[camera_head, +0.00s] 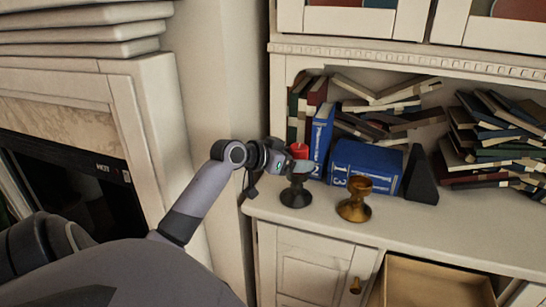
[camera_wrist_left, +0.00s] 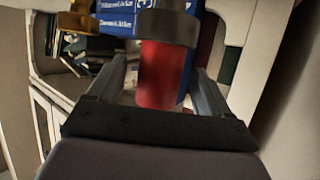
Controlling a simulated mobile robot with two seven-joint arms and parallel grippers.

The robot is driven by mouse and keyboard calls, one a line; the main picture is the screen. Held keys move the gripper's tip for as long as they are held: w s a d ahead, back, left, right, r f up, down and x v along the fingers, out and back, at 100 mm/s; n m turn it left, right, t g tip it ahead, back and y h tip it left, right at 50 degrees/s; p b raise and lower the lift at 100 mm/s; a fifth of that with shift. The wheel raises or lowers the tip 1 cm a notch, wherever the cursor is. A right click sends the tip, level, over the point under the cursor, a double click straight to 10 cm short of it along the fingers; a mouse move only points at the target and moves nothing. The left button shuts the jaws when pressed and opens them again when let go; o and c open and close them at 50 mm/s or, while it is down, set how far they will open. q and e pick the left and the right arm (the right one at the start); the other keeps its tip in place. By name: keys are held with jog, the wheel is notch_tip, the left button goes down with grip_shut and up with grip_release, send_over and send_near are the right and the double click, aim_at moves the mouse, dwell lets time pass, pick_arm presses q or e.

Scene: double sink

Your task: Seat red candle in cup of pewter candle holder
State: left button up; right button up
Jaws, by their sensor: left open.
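The pewter candle holder (camera_head: 296,196) stands upright on the cabinet top, dark grey with a round base. The red candle (camera_head: 299,150) stands directly above its cup. In the left wrist view the red candle (camera_wrist_left: 163,78) meets the dark cup (camera_wrist_left: 168,28) end to end; how deep it sits inside cannot be told. My left gripper (camera_head: 301,165) is open, with a finger on either side of the candle and a gap showing beside it. The gripper partly hides the candle and the cup in the head view. My right gripper is out of view.
A brass candle holder (camera_head: 355,200) stands to the right of the pewter one. Blue books (camera_head: 366,168) and a dark wedge-shaped object (camera_head: 420,177) are close behind.

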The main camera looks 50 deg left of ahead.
pick_arm(q)
jog(key=v, duration=0.8)
jog(key=shift+s, duration=0.35)
jog(key=s+d+f+m+g, duration=0.1)
jog(key=s+d+f+g, duration=0.2)
jog(key=d+f, duration=0.4)
jog(key=s+d+f+g, duration=0.2)
jog(key=s+d+f, duration=0.2)
jog(key=f, duration=0.4)
jog(key=s+d+f+g+y, duration=0.1)
jog(key=s+d+f+g, duration=0.15)
jog(key=s+d, duration=0.5)
jog(key=s+d+f+g, duration=0.2)
jog(key=s+d+f, duration=0.2)
jog(key=s+d, duration=0.3)
jog(key=w+d+f+t+h+p, duration=0.1)
jog(key=w+d+f+t+p, duration=0.1)
jog(key=w+f+t+p, duration=0.2)
jog(key=shift+w+t+h+p, duration=0.45)
jog(key=shift+w+t, duration=0.35)
jog(key=shift+t, duration=0.45)
